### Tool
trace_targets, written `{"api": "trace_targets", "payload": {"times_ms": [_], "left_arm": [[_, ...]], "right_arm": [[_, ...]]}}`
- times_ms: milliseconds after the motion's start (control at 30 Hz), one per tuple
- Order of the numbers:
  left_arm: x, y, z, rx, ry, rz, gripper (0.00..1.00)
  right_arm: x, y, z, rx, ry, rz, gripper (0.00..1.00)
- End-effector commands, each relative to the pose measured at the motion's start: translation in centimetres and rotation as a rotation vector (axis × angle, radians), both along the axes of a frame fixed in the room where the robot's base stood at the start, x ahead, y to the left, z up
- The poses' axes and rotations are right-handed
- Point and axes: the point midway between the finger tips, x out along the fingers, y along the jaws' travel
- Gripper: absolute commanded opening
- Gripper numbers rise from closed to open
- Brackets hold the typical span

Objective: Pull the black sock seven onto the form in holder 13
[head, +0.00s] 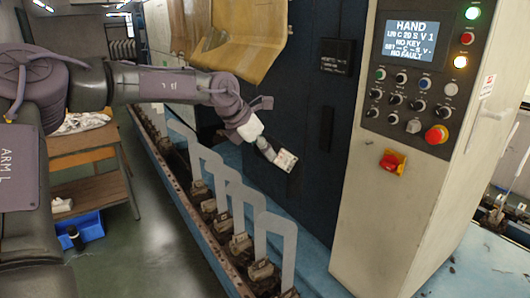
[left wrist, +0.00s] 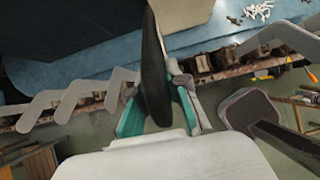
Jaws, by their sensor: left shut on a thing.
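A black sock (left wrist: 154,65) shows in the left wrist view as a long dark strip between the teal fingers. My left gripper (left wrist: 160,103) is shut on it. In the head view my left gripper (head: 272,153) is in front of the dark machine panel, above and right of the row of forms; I cannot make out the sock there. Flat grey forms (head: 287,218) stand upright in holders (head: 261,270) along the rail. They also show in the left wrist view (left wrist: 78,93). No holder number can be read, so I cannot tell which is 13. My right gripper is not in view.
A cream control cabinet (head: 400,190) with buttons and a screen stands right of the row. A tan cover (head: 225,35) hangs above at the back. A wooden table (head: 95,185) and blue crate (head: 88,228) stand left. Floor between them and the rail is clear.

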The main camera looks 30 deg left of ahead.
Motion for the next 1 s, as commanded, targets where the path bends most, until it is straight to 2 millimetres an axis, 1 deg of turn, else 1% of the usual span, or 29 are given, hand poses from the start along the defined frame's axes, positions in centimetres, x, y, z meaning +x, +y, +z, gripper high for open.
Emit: {"api": "trace_targets", "payload": {"times_ms": [33, 133, 300, 433, 600, 1000], "left_arm": [[0.0, 0.0, -0.9, 0.0, 0.0, 0.0, 0.0], [0.0, 0.0, -1.9, 0.0, 0.0, 0.0, 0.0], [0.0, 0.0, -3.6, 0.001, 0.0, -0.001, 0.0], [0.0, 0.0, -4.6, 0.001, 0.0, -0.001, 0.0], [0.0, 0.0, -5.1, 0.001, 0.0, -0.001, 0.0], [0.0, 0.0, -5.0, 0.0, 0.0, 0.0, 0.0]], "right_arm": [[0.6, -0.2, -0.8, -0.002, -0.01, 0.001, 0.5], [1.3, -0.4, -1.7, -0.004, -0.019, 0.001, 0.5], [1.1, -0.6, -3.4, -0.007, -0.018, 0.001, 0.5], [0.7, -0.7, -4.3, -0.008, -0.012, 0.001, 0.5], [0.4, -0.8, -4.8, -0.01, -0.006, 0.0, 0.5], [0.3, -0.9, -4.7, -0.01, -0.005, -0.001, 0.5]]}}
